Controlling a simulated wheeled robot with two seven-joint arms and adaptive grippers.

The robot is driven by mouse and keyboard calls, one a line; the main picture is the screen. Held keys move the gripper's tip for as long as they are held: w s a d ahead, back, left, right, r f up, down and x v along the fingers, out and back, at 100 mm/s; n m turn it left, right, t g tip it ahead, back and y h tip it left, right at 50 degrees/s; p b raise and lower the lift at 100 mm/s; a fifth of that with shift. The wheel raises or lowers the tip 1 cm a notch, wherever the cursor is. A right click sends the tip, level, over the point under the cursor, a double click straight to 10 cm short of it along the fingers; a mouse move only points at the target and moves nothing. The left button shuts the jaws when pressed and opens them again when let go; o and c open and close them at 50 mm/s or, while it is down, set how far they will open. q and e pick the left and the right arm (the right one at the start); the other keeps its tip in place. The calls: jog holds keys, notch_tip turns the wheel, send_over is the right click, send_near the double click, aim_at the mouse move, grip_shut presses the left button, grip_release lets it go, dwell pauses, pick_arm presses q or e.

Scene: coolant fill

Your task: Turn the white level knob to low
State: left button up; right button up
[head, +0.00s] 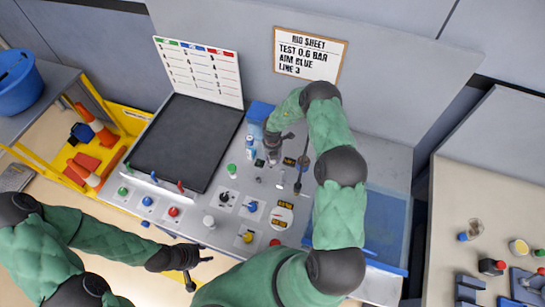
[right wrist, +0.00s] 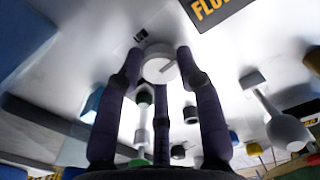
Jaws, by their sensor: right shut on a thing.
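A small round white knob (right wrist: 160,66) with a dark pointer line sits on the panel in the right wrist view. The three dark fingers of my right gripper (right wrist: 160,60) are shut around its rim. In the head view my right gripper (head: 272,152) reaches down to the back part of the grey panel and hides the knob. Its scale and low mark cannot be read. My left gripper (head: 192,268) is open and empty in front of the panel's lower edge.
A yellow-lettered label (right wrist: 215,8) and a lever with a grey ball end (right wrist: 285,130) are close to my right fingers. Coloured knobs such as the red one (head: 173,212) line the panel's front. A dark tray (head: 185,142) lies to the left and a blue bin (head: 375,225) to the right.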

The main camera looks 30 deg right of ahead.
jog(key=n+p, duration=0.1)
jog(key=n, duration=0.4)
jog(key=shift+n, duration=0.3)
jog(key=shift+s+f+n, duration=0.1)
jog(key=shift+n, duration=2.1)
jog(key=o, duration=1.1)
jog(key=shift+o, duration=0.2)
notch_tip(320, 180, up, 12)
